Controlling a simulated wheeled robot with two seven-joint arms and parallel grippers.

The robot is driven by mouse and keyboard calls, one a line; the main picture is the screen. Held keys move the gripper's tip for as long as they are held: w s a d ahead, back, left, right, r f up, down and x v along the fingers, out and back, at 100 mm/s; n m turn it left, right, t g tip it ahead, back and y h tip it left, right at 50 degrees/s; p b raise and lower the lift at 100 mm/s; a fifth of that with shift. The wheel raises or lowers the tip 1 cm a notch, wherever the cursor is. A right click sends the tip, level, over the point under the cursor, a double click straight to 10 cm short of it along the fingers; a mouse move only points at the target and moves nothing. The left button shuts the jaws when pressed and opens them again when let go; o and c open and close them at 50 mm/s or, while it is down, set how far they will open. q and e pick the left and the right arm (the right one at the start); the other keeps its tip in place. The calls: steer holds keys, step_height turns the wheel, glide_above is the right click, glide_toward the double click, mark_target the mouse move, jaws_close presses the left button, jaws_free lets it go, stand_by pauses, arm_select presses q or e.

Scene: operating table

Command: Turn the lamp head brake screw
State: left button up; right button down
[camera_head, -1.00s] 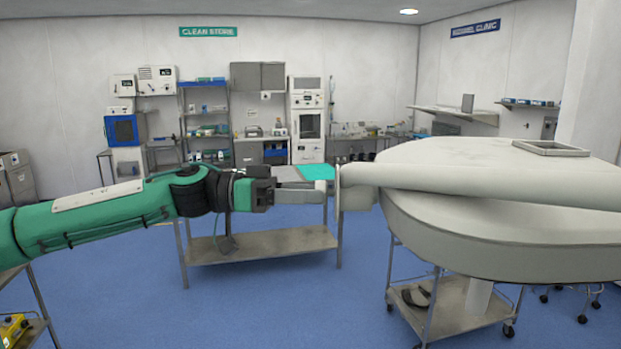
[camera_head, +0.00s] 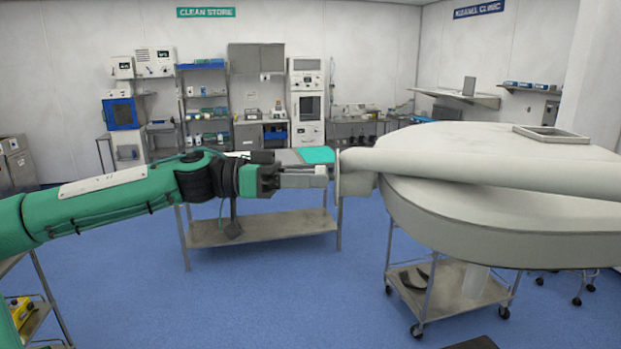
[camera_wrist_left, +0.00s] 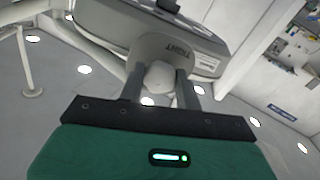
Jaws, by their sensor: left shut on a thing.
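The lamp head (camera_head: 500,205) is a large pale grey disc on the right of the head view, with a thick tube-like arm (camera_head: 470,178) across it. At the arm's left end is a pale bracket (camera_head: 357,176). In the left wrist view, the brake screw (camera_wrist_left: 159,76) is a whitish rounded knob below a grey plate (camera_wrist_left: 172,50) marked "TIGHT". My left gripper (camera_head: 322,176) is shut on this screw, with one finger on each side; its fingers also show in the left wrist view (camera_wrist_left: 160,88). The screw is mostly hidden in the head view. My right gripper is out of view.
A steel table (camera_head: 262,233) with a teal item on top stands behind my left arm. A wheeled cart (camera_head: 440,300) stands under the lamp head. Shelves (camera_head: 205,110) and cabinets line the back wall. Blue floor is open in the lower middle.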

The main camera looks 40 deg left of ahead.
arm_select(q)
steer(key=shift+m, duration=0.4)
steer(key=n+b, duration=0.9)
steer(key=n, duration=2.4)
steer(key=shift+r, duration=0.1)
stand_by(0.4)
stand_by(0.4)
steer(key=o, duration=1)
